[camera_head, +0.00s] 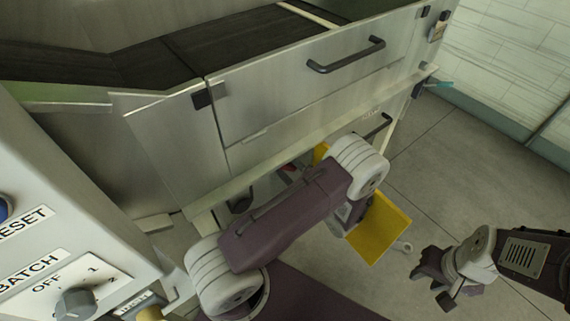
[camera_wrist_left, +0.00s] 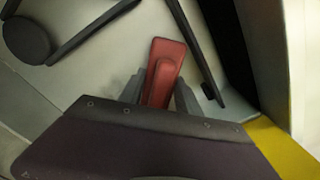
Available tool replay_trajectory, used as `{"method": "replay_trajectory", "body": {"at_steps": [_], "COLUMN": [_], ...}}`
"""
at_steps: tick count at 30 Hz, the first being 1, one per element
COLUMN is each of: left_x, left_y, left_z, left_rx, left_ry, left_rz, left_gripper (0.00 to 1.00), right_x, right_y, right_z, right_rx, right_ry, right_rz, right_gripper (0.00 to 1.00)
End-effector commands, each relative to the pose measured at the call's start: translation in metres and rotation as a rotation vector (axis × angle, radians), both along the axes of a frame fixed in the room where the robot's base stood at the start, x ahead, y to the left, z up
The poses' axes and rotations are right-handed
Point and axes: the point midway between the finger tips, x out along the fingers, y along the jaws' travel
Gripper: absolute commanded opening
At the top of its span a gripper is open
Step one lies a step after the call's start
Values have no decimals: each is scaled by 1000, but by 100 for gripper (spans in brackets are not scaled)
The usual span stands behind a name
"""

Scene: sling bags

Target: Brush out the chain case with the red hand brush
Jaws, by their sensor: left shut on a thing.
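My left gripper (camera_wrist_left: 160,92) is shut on the red hand brush (camera_wrist_left: 165,62), which stands out between its fingers in the left wrist view. A small bit of red brush (camera_head: 289,167) shows in the head view, beside my left arm. The chain case (camera_wrist_left: 75,72) has a pale grey inside in the wrist view, with a dark round part and dark bars near the brush. I cannot tell whether the bristles touch it. In the head view my arm hides the left gripper and much of the case opening. My right gripper (camera_head: 435,284) is open and empty at the lower right.
A yellow panel (camera_head: 380,228) hangs beside my left arm, below the steel machine front (camera_head: 290,90). A dark handle (camera_head: 346,55) sticks out above. A control box (camera_head: 60,220) stands at the left.

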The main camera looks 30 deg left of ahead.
Motion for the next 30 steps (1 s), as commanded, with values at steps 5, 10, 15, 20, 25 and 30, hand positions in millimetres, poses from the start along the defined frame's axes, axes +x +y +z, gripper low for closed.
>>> {"method": "replay_trajectory", "body": {"at_steps": [5,10,15,20,25,30], "left_x": [-1,-1,-1,-1,-1,-1], "left_y": [-1,-2,-3,-3,-2,-1], "left_z": [-2,-19,-36,-35,-47,-67], "left_rx": [1,0,1,1,0,0], "left_ry": [0,0,0,0,0,0], "left_rz": [2,1,1,1,1,1], "left_gripper": [7,7,7,7,7,7], "right_x": [0,0,0,0,0,0], "right_y": [0,0,0,0,0,0], "right_z": [-3,-17,-31,-29,-39,-56], "right_rx": [0,0,0,0,0,0], "right_ry": [0,0,0,0,0,0], "right_rz": [0,0,0,0,0,0], "right_gripper": [36,36,36,36,36,36]}}
